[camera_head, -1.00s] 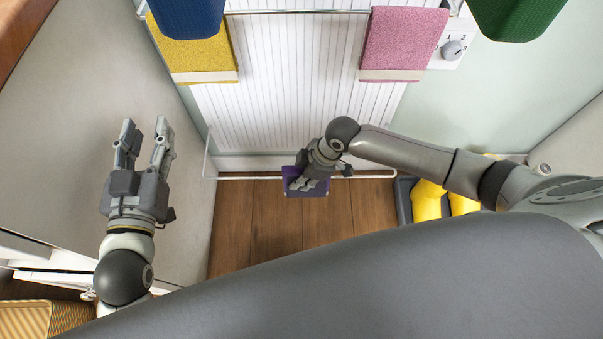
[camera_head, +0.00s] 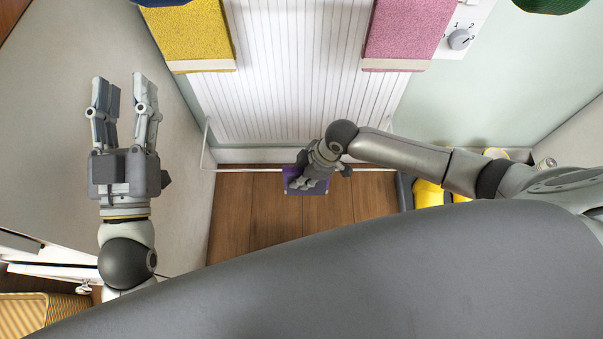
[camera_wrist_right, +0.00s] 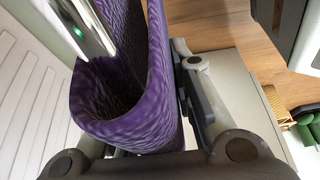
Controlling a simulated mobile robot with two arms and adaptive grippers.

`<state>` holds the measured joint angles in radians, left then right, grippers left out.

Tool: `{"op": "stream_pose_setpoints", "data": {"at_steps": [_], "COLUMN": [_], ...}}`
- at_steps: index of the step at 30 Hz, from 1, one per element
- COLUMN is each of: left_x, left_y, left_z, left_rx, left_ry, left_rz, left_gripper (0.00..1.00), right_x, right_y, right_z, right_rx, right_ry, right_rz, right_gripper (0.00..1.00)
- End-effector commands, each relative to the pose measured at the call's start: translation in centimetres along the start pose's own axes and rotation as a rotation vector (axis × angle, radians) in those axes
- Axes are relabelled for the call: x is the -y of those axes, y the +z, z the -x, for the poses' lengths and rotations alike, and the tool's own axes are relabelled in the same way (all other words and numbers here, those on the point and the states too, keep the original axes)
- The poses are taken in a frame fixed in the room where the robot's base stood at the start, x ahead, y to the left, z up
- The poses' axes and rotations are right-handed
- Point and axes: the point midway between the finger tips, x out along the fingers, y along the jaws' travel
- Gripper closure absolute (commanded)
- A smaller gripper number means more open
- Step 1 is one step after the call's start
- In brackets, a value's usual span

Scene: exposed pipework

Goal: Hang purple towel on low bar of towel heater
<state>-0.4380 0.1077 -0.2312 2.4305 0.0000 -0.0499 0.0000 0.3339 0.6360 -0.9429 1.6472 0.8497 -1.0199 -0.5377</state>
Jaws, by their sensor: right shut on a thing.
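The purple towel (camera_head: 314,187) is mostly hidden under my right gripper (camera_head: 303,183) in the head view, at the low bar (camera_head: 240,170) of the towel heater. My right gripper is shut on the towel. In the right wrist view the towel (camera_wrist_right: 135,120) is folded into a curve, with a shiny metal bar (camera_wrist_right: 85,25) beside or inside the fold; I cannot tell which. One dark finger lies along the towel's right side. My left gripper (camera_head: 124,92) is open and empty, over the grey surface at the left.
A yellow towel (camera_head: 190,38) and a pink towel (camera_head: 408,30) hang higher on the white ribbed heater (camera_head: 295,80). A dial (camera_head: 459,39) is on the right wall. Yellow boots (camera_head: 428,194) stand right of the bar. The wooden floor (camera_head: 260,225) below is clear.

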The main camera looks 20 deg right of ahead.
Motion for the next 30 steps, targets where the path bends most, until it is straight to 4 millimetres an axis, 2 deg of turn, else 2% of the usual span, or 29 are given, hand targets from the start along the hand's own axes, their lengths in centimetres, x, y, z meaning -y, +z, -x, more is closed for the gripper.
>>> {"op": "stream_pose_setpoints", "data": {"at_steps": [11,12,17,26,30], "left_x": [-0.03,-0.03,-0.03,-0.02,-0.02], "left_y": [-0.25,-0.25,-0.24,-0.24,-0.25], "left_z": [-0.02,-0.01,-0.01,-0.01,0.0], "left_rx": [-0.014,-0.013,-0.013,-0.013,-0.013], "left_ry": [0.001,0.001,0.0,0.0,0.0], "left_rz": [0.001,0.001,0.001,0.001,0.001], "left_gripper": [0.6,0.6,0.6,0.6,0.6], "right_x": [0.05,0.05,0.05,0.05,-0.02], "right_y": [0.02,0.02,0.01,0.04,0.05], "right_z": [-0.12,-0.12,-0.11,-0.09,0.72], "right_rx": [-0.001,-0.001,-0.001,0.0,-0.001], "right_ry": [0.0,0.0,0.0,0.0,0.001], "right_rz": [0.0,0.0,0.0,0.0,0.0], "right_gripper": [1.0,0.74,0.54,0.53,0.53]}}
